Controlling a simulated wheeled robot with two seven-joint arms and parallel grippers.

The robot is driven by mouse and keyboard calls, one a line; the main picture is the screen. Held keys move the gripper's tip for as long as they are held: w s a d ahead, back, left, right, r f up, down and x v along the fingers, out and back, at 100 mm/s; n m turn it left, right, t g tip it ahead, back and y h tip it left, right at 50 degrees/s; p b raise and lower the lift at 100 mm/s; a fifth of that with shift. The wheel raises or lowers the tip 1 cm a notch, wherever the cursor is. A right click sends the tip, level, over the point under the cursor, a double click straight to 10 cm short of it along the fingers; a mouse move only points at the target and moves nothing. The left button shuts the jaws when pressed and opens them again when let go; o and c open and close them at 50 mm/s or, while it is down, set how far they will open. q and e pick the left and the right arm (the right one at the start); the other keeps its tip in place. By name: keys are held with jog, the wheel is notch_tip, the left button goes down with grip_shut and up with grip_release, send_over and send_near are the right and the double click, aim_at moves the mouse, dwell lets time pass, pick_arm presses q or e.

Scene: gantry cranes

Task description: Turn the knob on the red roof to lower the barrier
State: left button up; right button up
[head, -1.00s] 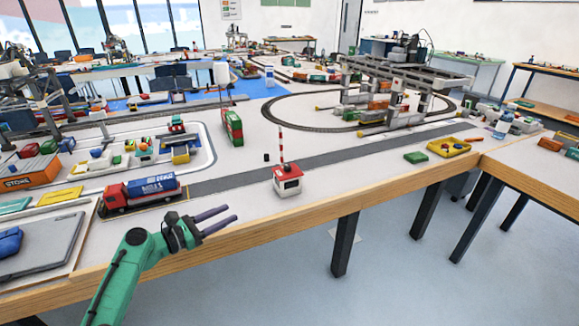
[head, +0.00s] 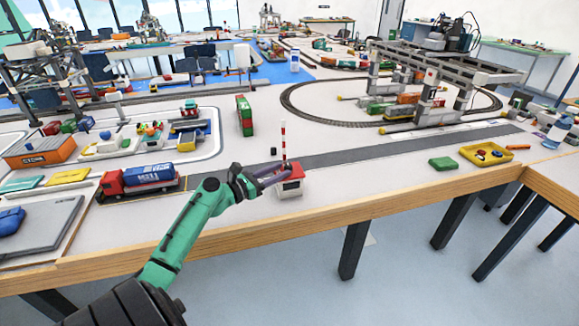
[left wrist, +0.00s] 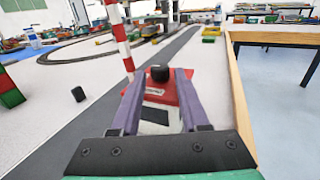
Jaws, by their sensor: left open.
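The small white booth with a red roof (head: 297,171) stands near the table's front edge in the head view. Its black knob (left wrist: 159,73) sits on top of the red roof (left wrist: 181,88) in the left wrist view. The red-and-white striped barrier (head: 284,140) stands upright beside the booth; it also shows in the left wrist view (left wrist: 121,40). My left gripper (head: 276,173) is open at the booth, its purple fingers (left wrist: 158,92) reaching toward the roof on either side of the knob. I cannot tell whether they touch anything. My right gripper is not in view.
A red and blue truck (head: 138,180) is parked left of my gripper. A yellow tray (head: 494,154) and a green block (head: 443,163) lie to the right. A small black cylinder (left wrist: 78,93) stands left of the barrier.

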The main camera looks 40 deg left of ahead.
aim_at(285, 168)
pick_arm(q)
jog(key=x, duration=0.3)
jog(key=shift+w, duration=0.2)
jog(key=shift+w+d, duration=0.15)
jog(key=shift+w, duration=0.25)
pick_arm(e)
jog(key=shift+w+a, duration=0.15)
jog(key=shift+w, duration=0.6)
